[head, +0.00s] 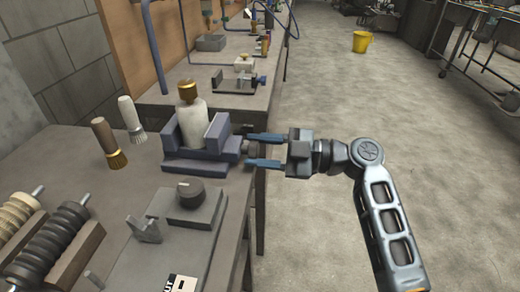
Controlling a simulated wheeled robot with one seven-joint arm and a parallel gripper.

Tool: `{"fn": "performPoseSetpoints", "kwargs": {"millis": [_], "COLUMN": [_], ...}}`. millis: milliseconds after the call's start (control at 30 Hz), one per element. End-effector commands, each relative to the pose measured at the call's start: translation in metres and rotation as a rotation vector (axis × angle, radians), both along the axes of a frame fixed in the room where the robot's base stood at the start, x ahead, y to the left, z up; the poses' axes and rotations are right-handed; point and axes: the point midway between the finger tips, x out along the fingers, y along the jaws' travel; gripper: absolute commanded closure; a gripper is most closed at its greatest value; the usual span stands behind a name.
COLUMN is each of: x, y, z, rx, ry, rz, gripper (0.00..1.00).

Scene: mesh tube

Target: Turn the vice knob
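The blue-grey vice (190,160) stands near the right edge of the workbench, with a pale, gold-topped bottle-like piece (190,118) upright between its jaws. The vice knob (251,147) is a small grey part sticking out from the vice's right side, over the bench edge. My gripper (248,150) reaches in from the right with its two blue fingers apart. The fingertips lie on either side of the knob in the picture. I cannot tell whether either finger touches the knob. Part of the knob is hidden by the fingers.
On the workbench (85,155), a black dial on a grey block (188,195) sits in front of the vice. More benches extend behind. The concrete floor at the right is open, with a yellow bucket (362,42) far off.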

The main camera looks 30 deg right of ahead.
Motion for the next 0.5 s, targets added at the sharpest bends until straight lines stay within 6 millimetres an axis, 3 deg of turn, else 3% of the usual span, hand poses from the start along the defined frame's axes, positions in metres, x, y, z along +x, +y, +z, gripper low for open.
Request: {"fn": "performPoseSetpoints", "kwargs": {"millis": [133,500], "x": [-0.0003,-0.0004], "y": [-0.0002,-0.0005], "z": [-0.0002,-0.0011], "rx": [0.0,0.039], "ry": [0.0,0.054], "rz": [0.0,0.0], "gripper": [0.87,0.87]}}
